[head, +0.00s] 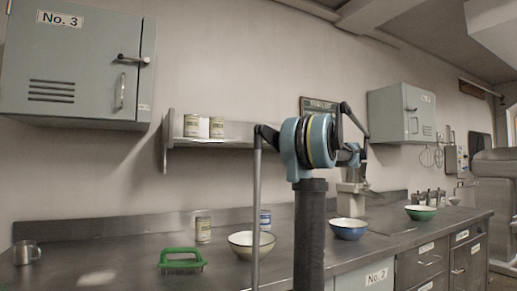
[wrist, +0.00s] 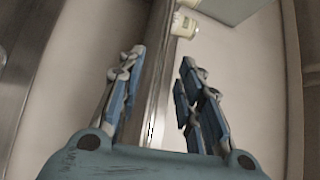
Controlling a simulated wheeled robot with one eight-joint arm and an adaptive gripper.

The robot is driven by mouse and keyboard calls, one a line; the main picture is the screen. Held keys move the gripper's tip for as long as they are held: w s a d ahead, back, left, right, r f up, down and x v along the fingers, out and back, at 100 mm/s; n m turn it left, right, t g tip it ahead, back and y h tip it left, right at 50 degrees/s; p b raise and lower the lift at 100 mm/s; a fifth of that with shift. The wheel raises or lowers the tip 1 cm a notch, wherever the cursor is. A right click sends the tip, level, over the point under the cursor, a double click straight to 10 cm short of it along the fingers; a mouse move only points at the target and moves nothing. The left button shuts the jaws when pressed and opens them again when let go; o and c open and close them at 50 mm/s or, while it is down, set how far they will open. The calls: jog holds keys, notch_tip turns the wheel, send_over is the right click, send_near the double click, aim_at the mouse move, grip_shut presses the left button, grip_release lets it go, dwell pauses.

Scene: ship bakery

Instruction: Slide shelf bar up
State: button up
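The wall shelf (head: 238,143) is at the middle left in the head view, with a pale bar or front edge running along it. In the wrist view a long narrow metal strip, which looks like the shelf bar (wrist: 157,92), runs from the lower middle up to the top. My gripper (wrist: 162,58) is open, one blue finger on each side of this strip. I see gaps between the fingers and the strip, and no clear contact. In the head view my arm hides the shelf's right part, and I cannot make out the gripper's fingers.
Two cans (head: 191,126) stand on the shelf; one can (wrist: 183,26) shows beyond my fingers. Grey cabinets (head: 75,65) hang on the wall on both sides.

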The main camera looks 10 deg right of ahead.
aim_at(262, 144)
jog(key=x, duration=1.1)
jog(key=r+x, duration=0.1)
jog(key=x, duration=0.5)
jog(key=shift+w+d, duration=0.2)
jog(key=shift+w, duration=0.05)
